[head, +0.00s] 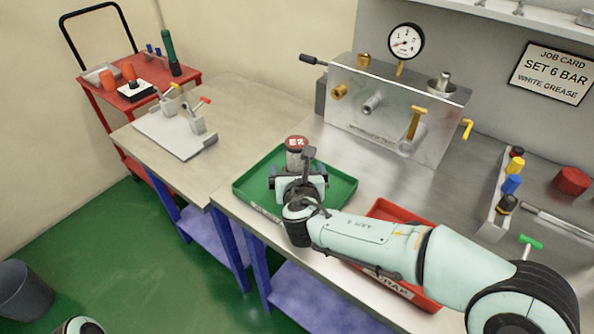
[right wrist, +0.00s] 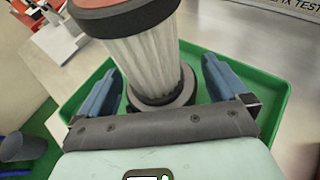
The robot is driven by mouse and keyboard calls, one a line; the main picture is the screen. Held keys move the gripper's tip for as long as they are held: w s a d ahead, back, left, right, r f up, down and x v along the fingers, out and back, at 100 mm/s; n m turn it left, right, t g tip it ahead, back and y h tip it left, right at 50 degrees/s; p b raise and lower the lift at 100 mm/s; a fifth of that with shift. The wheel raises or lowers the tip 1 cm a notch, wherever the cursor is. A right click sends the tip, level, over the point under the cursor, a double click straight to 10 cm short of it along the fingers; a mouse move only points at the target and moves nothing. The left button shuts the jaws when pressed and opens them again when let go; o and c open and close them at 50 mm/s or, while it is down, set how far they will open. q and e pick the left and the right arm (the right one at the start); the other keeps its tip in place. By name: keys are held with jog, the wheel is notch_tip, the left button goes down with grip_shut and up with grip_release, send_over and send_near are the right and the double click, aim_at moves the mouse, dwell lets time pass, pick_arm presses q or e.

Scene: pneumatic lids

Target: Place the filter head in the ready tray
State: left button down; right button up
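The filter head (head: 295,157), a pale ribbed cylinder with a red cap marked E2, stands in the green tray (head: 344,191). The tray's front label is too small to read. In the right wrist view the filter head (right wrist: 147,55) rises upright from a dark round base, its top cut off by the frame. My right gripper (right wrist: 160,88) is open, with one blue finger on each side of the filter head's lower part and visible gaps between. In the head view my right gripper (head: 298,180) partly hides the filter head's lower part. My left gripper is not in view.
A red tray (head: 385,207), its label partly hidden, lies under my right forearm. A metal test block with a gauge (head: 405,42) stands behind. A side bench with a white fixture (head: 175,135) is at left. Tools and a red puck (head: 572,181) lie at right.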

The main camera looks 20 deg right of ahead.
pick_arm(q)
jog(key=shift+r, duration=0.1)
pick_arm(e)
jog(key=shift+r, duration=0.1)
jog(key=shift+s+r, duration=0.15)
jog(key=shift+r, duration=0.1)
pick_arm(q)
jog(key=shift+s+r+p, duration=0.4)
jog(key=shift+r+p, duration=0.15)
jog(key=shift+p, duration=0.2)
pick_arm(e)
jog(key=v, duration=1.1)
jog(key=shift+s, duration=0.3)
jog(key=shift+a, duration=0.2)
